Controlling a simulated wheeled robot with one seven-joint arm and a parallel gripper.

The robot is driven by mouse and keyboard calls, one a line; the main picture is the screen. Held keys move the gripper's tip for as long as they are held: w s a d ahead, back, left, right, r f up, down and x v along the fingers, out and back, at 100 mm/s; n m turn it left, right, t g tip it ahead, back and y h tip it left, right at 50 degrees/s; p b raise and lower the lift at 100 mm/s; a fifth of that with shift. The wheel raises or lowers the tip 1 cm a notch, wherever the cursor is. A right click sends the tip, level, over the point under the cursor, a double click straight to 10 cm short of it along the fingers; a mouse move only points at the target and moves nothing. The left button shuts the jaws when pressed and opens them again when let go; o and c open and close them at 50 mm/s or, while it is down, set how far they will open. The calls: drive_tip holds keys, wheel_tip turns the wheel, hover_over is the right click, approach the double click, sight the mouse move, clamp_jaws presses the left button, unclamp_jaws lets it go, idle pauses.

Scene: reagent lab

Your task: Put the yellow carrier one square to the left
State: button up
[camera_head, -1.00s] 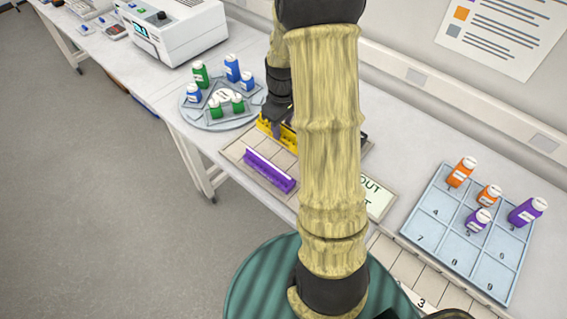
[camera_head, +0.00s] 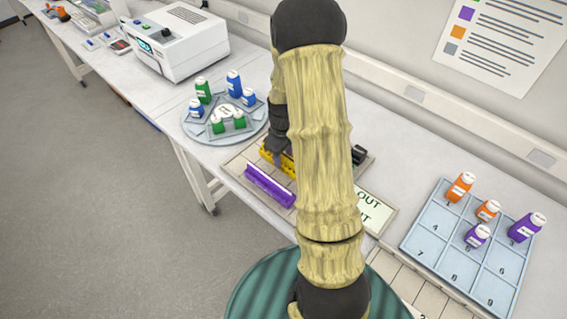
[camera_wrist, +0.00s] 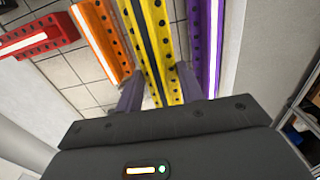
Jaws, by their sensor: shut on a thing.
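The yellow carrier (camera_head: 287,160) is a long bar with dark holes, partly hidden behind my arm in the head view. It also shows in the wrist view (camera_wrist: 153,35), running between the fingers of my gripper (camera_wrist: 160,90). My gripper is shut on it; in the head view the gripper (camera_head: 274,152) is at the carrier's left end. The purple carrier (camera_head: 269,186) lies on the front part of the marked board (camera_head: 237,163), apart from the yellow one. In the wrist view the purple carrier (camera_wrist: 206,45) is close right of it. I cannot tell whether the yellow carrier touches the board.
In the wrist view an orange carrier (camera_wrist: 100,40) is left of the yellow one, and a red carrier (camera_wrist: 35,38) farther left. A round tray (camera_head: 187,127) with several bottles stands behind the board. A numbered blue rack (camera_head: 420,250) with bottles stands at right.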

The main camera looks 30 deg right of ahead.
sight(284, 164)
drive_tip(key=shift+f+p, duration=0.45)
drive_tip(key=shift+f, duration=1.6)
drive_tip(key=shift+f, duration=0.15)
drive_tip(key=o, duration=1.1)
wheel_tip(284, 164, up, 12)
drive_tip(key=b, duration=0.2)
drive_tip(key=shift+b, duration=0.3)
